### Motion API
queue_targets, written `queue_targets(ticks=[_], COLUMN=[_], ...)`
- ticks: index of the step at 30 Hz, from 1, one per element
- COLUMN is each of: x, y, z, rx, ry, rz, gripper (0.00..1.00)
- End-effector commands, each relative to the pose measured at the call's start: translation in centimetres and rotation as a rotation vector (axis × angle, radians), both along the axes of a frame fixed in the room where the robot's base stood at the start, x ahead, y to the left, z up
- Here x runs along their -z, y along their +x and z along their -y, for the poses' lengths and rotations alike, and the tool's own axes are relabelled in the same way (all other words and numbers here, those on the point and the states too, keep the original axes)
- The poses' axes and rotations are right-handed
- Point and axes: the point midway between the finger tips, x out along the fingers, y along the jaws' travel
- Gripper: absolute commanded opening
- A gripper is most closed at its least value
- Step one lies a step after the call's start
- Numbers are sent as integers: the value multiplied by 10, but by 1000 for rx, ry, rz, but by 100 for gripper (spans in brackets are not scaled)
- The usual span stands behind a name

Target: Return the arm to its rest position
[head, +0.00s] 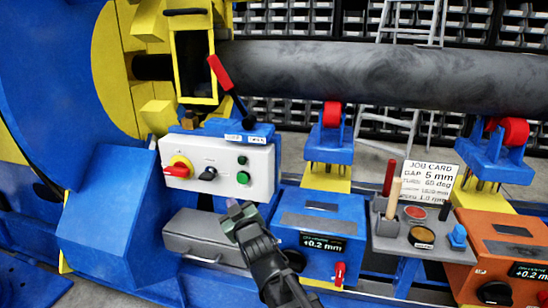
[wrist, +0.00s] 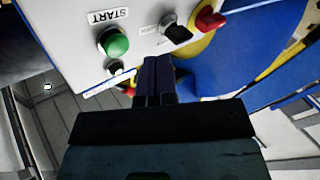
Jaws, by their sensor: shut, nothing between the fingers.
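My gripper (head: 236,212) is dark and shut with nothing in it. In the head view it reaches up from the bottom centre to just below the lower right of the white control box (head: 262,164). In the wrist view my gripper (wrist: 158,82) shows its two fingers together, pointing at the box (wrist: 70,18). A green START button (wrist: 115,43), a black rotary switch (wrist: 176,32) and a red knob on a yellow plate (wrist: 208,18) show there. I cannot tell whether the fingertips touch the box.
A grey drawer case (head: 205,240) sits below the control box. A blue box with a "+0.2 mm" display (head: 318,238) stands to the right of my gripper. A red-handled lever (head: 220,74) rises above. A tool tray (head: 415,240) and an orange box (head: 505,255) lie farther right.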

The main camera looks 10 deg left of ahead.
Motion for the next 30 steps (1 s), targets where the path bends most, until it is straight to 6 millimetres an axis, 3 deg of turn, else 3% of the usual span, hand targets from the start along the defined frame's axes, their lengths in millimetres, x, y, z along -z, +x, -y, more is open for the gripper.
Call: queue_targets(ticks=[2, 5, 6, 9, 13, 18, 22, 24, 30], x=[42, 108, 129, 163, 182, 186, 180, 137, 61], y=[-5, -21, -31, -63, -107, -155, -156, -155, -154], z=[13, 74, 105, 174, 247, 330, 387, 381, 380], rx=[43, 178, 240, 381, 526, 677, 779, 766, 764], ry=[-85, -209, -245, -304, -328, -270, -150, -165, -168], rz=[-239, -641, -792, -1105, -1414, -1684, -1713, -1709, -1706], gripper=[0, 0, 0, 0, 0, 0, 0, 0, 0])
